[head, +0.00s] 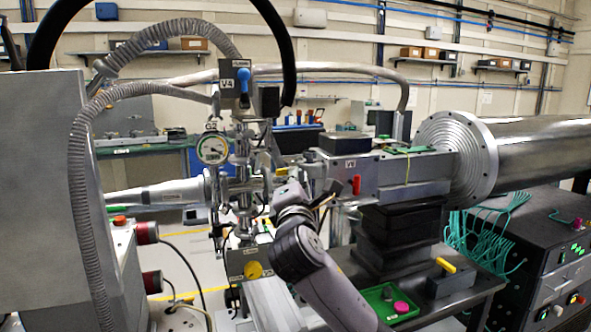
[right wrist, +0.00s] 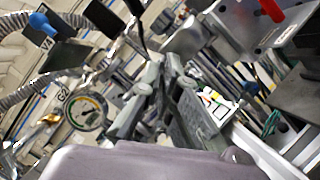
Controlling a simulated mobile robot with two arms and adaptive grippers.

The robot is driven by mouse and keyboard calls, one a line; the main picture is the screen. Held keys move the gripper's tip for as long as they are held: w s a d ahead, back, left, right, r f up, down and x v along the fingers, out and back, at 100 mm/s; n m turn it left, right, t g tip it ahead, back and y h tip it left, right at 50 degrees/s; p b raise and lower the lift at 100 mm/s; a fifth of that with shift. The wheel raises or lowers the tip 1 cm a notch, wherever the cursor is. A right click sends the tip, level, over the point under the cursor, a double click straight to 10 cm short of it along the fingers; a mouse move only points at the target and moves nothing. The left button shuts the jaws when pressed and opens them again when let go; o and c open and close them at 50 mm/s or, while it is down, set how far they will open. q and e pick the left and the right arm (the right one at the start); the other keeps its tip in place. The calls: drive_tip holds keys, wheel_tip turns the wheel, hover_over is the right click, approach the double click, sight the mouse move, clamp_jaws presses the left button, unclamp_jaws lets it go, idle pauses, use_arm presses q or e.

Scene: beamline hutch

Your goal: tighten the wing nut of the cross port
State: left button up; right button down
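The steel cross port (head: 243,192) stands left of centre in the head view, with clamps and fittings around it. I cannot make out its wing nut in either view. My right gripper (head: 283,190) is just right of the cross at about its mid height, partly hidden by my own wrist. In the right wrist view the gripper (right wrist: 160,75) points into the cluttered fittings. Its fingertips blend with the metal behind, so I cannot tell whether they touch or hold anything. My left gripper is in neither view.
A dial gauge (head: 213,149) hangs close left of the cross, with blue-handled valve V4 (head: 243,82) above. A yellow knob (head: 253,270) is below. A red handle (head: 356,185) sits on the box at right. A green tray (head: 388,302) lies on the lower table.

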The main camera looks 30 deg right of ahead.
drive_tip(key=shift+r+m+g+y+p, duration=0.1)
drive_tip(key=shift+m+g+y+p, duration=0.45)
drive_tip(key=shift+m+p, duration=1.55)
drive_tip(key=shift+r+m+g+y+p, duration=0.1)
drive_tip(key=shift+m+g+y+p, duration=0.5)
drive_tip(key=shift+m+p, duration=1.45)
drive_tip(key=shift+r+m+g+y+p, duration=0.1)
drive_tip(key=shift+m+g+y+p, duration=0.15)
drive_tip(key=shift+m+g+p, duration=1.25)
drive_tip(key=shift+f+m+t+p, duration=0.1)
drive_tip(key=shift+m+t+p, duration=0.25)
drive_tip(key=shift+t+p, duration=0.4)
drive_tip(key=c, duration=1.8)
unclamp_jaws()
drive_tip(key=shift+c, duration=0.2)
drive_tip(key=v, duration=1.2)
